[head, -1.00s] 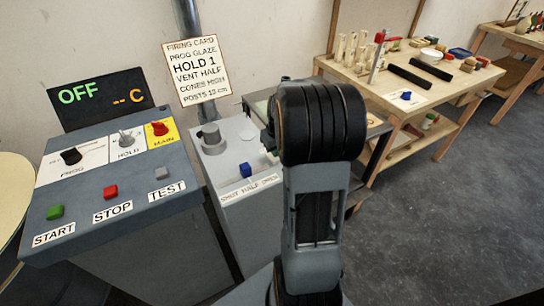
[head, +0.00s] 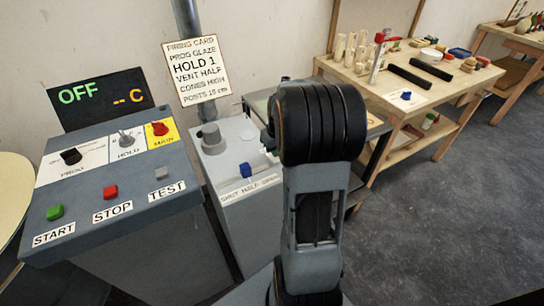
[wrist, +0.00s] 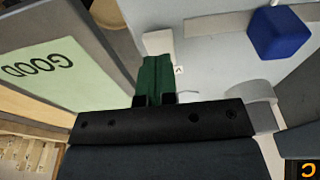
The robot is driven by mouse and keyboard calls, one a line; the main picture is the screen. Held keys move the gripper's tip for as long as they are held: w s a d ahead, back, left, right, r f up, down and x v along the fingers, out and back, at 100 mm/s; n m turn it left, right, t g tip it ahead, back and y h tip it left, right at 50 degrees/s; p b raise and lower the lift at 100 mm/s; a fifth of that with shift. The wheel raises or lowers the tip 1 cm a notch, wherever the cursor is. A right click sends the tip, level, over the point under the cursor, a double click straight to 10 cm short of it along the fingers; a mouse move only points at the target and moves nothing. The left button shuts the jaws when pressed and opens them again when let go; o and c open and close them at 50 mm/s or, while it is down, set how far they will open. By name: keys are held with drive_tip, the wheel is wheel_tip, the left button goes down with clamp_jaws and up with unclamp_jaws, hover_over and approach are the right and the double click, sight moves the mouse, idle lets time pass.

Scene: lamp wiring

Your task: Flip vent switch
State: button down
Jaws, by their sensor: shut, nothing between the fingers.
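A blue block-shaped vent switch (head: 245,171) stands on the grey vent box (head: 232,210), above a label reading SHUT HALF OPEN (head: 250,189). I cannot tell exactly which setting it is at. In the wrist view a blue block (wrist: 278,34) shows at the upper right on a pale surface. My gripper (wrist: 155,97) is shut and empty, below and left of the blue block and apart from it. A dark green piece shows at the fingers. In the head view my arm hides most of the gripper.
The kiln control panel (head: 130,185) with buttons, knobs and a display reading OFF stands left of the vent box. A firing card (head: 196,68) reads VENT HALF. A green GOOD sheet (wrist: 45,72) lies left in the wrist view. A wooden workbench (head: 430,92) stands at right.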

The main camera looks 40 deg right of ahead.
drive_tip(key=shift+f+b, duration=0.95)
drive_tip(key=shift+f, duration=0.3)
idle(0.7)
drive_tip(key=shift+r, duration=0.15)
drive_tip(key=shift+r+p, duration=2.8)
drive_tip(key=shift+r, duration=0.6)
